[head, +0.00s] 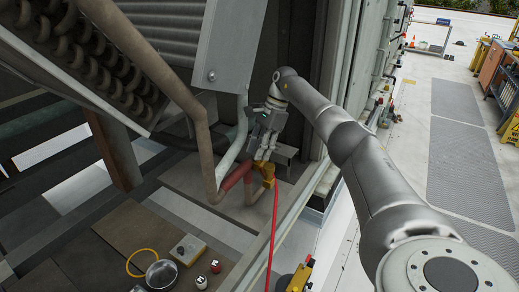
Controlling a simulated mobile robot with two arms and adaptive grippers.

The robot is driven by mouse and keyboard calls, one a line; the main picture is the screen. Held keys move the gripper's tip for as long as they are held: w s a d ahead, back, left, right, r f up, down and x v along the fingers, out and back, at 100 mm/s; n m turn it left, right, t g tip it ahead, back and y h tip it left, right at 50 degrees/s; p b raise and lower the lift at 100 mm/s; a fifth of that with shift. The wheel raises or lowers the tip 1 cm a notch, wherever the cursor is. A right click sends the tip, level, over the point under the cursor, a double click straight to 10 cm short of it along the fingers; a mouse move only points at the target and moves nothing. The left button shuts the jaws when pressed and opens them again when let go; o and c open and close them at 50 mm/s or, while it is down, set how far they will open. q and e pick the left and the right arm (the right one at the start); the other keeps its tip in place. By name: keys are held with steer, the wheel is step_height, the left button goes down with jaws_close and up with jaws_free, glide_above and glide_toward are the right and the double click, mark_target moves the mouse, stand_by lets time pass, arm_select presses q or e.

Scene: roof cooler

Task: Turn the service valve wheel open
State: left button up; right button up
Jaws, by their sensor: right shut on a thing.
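My right gripper (262,155) reaches down from the right into the open cooler housing. Its fingers are closed at the top of a yellow valve (267,174), where the service valve wheel would sit. The wheel itself is mostly hidden by the fingers, so how far it is turned cannot be told. A red hose (272,225) runs down from the valve, and a dark red pipe (236,178) lies just left of it. My left gripper is out of view.
A grey panel (229,45) and a bent brown pipe (200,130) stand close left of my gripper. The housing's frame edge (265,235) runs below my arm. On the floor lie a round gauge (161,273), a small box (187,249) and two small canisters (215,266).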

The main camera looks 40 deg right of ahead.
steer(key=shift+d+r, duration=0.1)
steer(key=shift+r, duration=0.05)
steer(key=o, duration=1)
steer(key=shift+d+r, duration=0.1)
steer(key=shift+r, duration=0.1)
steer(key=v, duration=0.6)
steer(key=shift+d+r, duration=0.2)
steer(key=shift+r, duration=0.2)
steer(key=shift+s, duration=0.1)
